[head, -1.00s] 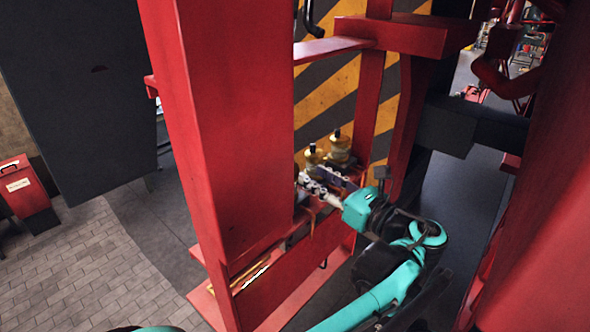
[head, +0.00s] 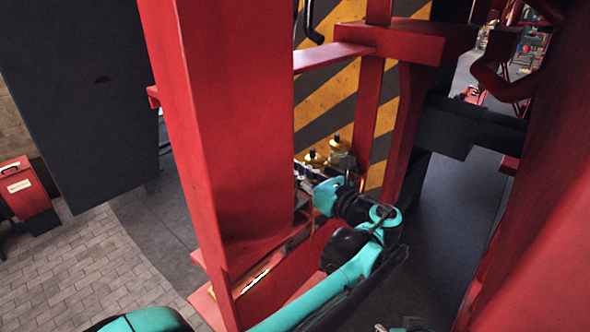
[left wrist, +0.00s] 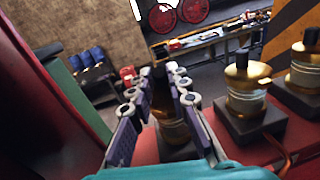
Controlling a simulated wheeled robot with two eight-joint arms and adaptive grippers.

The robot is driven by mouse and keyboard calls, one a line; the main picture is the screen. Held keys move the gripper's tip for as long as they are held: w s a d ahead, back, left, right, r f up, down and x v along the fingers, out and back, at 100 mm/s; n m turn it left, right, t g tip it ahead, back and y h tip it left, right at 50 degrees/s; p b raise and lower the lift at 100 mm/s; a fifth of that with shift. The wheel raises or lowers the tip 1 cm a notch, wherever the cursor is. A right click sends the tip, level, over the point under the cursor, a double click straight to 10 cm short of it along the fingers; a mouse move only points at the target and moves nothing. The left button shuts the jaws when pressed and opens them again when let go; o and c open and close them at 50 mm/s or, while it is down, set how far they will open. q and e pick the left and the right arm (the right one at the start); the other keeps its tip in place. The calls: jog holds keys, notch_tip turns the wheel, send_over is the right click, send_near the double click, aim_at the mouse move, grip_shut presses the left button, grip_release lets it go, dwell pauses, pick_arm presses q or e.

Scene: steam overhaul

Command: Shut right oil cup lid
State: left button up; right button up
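Brass oil cups with dark tops stand on dark square bases in a row. In the left wrist view, one cup (left wrist: 246,88) is right of my left gripper (left wrist: 157,85) and another (left wrist: 304,68) is at the right edge. A third cup (left wrist: 170,122) shows between and beyond the fingers, partly hidden by them. The fingers are apart, with nothing clearly gripped. In the head view, two cups (head: 340,155) (head: 314,160) show above my left gripper (head: 306,174), which is partly hidden. Lid positions are unclear. A small grey and teal piece at the bottom edge may be my right gripper (head: 392,327).
A broad red post (head: 225,130) stands left of the cups, with a red ledge (head: 300,290) below. A striped panel (head: 335,95) is behind. A thin copper pipe (left wrist: 278,150) runs beside the cups. Red beams stand at right.

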pick_arm(q)
grip_shut()
jog(key=shift+w+a+r+g+h+p, duration=0.15)
jog(key=shift+a+g+h+p, duration=0.05)
jog(key=shift+g+h+p, duration=0.4)
jog(key=shift+w+a+g+h+p, duration=0.25)
jog(key=shift+a+g+h+p, duration=0.25)
jog(key=shift+p, duration=0.4)
jog(key=shift+w+a+f+n+g+h+p, duration=0.15)
jog(key=shift+w+f+g+h+p, duration=0.1)
jog(key=shift+g+h+p, duration=0.3)
jog(key=shift+w+a+f+n+g+h+p, duration=0.15)
jog(key=shift+f+g+h+p, duration=0.15)
jog(key=shift+g+h, duration=0.45)
jog(key=shift+s, duration=0.1)
jog(key=o, duration=0.7)
grip_release()
jog(key=shift+o, duration=0.2)
